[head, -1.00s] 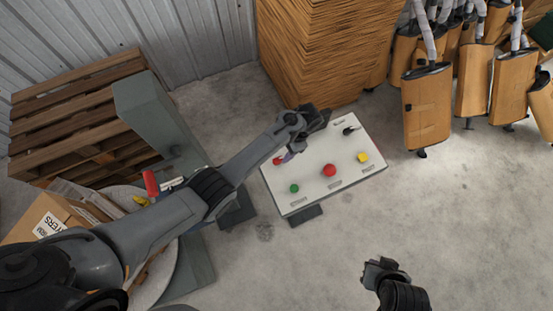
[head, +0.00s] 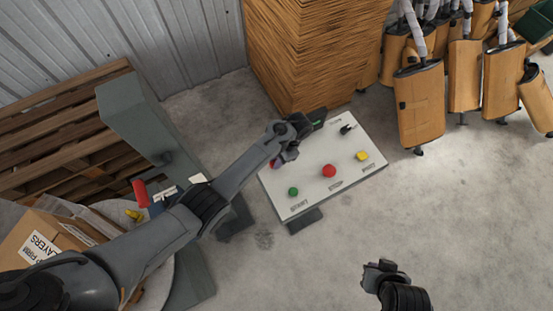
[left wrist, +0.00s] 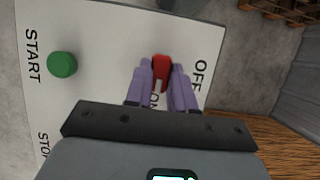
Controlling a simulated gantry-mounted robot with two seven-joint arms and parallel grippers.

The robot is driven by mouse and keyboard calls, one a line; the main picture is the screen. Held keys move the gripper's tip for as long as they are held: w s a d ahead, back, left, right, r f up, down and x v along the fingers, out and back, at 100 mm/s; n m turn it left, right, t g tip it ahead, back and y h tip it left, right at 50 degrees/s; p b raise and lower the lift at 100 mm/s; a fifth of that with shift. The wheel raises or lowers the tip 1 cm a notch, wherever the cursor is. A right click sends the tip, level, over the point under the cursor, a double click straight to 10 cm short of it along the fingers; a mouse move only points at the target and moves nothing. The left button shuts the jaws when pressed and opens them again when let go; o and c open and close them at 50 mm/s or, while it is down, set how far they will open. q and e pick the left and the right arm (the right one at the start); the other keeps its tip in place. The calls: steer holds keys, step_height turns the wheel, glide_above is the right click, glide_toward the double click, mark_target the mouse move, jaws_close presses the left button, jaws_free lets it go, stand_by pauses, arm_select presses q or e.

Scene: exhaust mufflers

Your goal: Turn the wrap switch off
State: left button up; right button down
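The white control panel (head: 312,190) stands at the middle of the head view. My left gripper (head: 278,162) is over its left edge. In the left wrist view, the two purple fingers of my left gripper (left wrist: 163,82) lie one on each side of a red switch lever (left wrist: 161,70), which fills the gap between them. The lever sits between the printed words OFF and ON, the latter partly covered by the fingers. In the head view the lever is mostly hidden by the gripper. My right gripper (head: 380,268) is low in the head view, away from the panel; its fingers are unclear.
The panel also carries a green START button (head: 293,191), a red STOP button (head: 329,171), a yellow button (head: 362,155) and a black switch (head: 347,129). Several mufflers (head: 420,105) are at the right. Floor in front is clear.

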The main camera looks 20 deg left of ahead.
arm_select(q)
jaws_close()
steer(key=n+p, duration=0.1)
steer(key=n, duration=0.2)
steer(key=shift+g+h, duration=0.4)
steer(key=n+h+p, duration=0.1)
steer(key=n, duration=0.2)
steer(key=n+h+p, duration=0.1)
steer(key=n, duration=0.2)
steer(key=shift+a+p, duration=0.2)
steer(key=shift+p, duration=0.1)
steer(key=n+h+p, duration=0.2)
steer(key=n, duration=0.3)
steer(key=shift+a+n, duration=0.15)
steer(key=shift+n, duration=0.15)
steer(key=n+t+h+p, duration=0.1)
steer(key=n, duration=0.1)
steer(key=shift+n, duration=0.3)
steer(key=shift+a+n+p, duration=0.1)
steer(key=shift+n+p, duration=0.3)
steer(key=shift+f, duration=0.1)
